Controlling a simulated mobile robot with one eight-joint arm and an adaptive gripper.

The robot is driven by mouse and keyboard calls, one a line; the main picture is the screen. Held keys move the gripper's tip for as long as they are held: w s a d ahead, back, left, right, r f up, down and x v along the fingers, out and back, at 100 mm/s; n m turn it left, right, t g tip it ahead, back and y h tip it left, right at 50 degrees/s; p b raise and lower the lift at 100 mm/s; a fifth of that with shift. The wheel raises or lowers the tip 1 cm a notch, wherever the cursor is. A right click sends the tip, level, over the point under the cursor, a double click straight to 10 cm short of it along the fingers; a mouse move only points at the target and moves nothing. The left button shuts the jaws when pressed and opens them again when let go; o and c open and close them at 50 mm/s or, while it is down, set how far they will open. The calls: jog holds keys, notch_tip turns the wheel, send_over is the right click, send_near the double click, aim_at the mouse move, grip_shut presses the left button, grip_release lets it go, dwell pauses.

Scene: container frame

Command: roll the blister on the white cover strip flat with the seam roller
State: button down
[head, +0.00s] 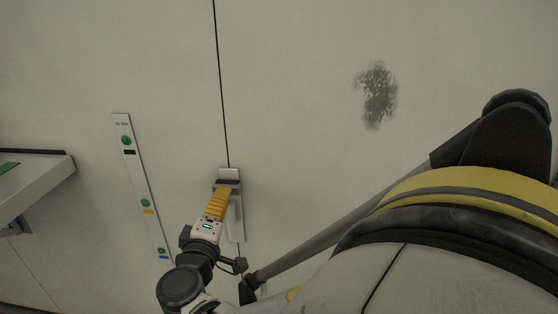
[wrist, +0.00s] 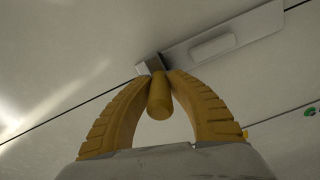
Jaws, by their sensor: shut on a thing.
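The white cover strip (head: 237,230) runs along a dark seam in the pale wall; it also shows in the wrist view (wrist: 255,32). The blister (wrist: 212,47) is a raised, rounded oblong bump on the strip, to the right of my gripper in the wrist view. My gripper (wrist: 161,80), also in the head view (head: 222,192), is shut on the yellow handle of the seam roller (wrist: 160,98). The roller's grey metal end (wrist: 151,65) is at the left end of the strip in the wrist view. I cannot tell whether it touches the strip; the wheel is hidden.
A narrow panel (head: 139,177) with green round marks is on the wall to the left. A pale shelf (head: 40,185) juts out at the far left. A dark grey smudge (head: 377,96) marks the wall at upper right. The wall above the strip is clear.

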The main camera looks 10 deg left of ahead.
jog(key=shift+r, duration=0.1)
jog(key=shift+r+p, duration=0.95)
jog(key=shift+r, duration=0.55)
jog(key=shift+f+b, duration=2.1)
jog(key=shift+f, duration=0.95)
jog(key=s+d, duration=0.1)
jog(key=s, duration=1.3)
jog(key=shift+s+d, duration=0.35)
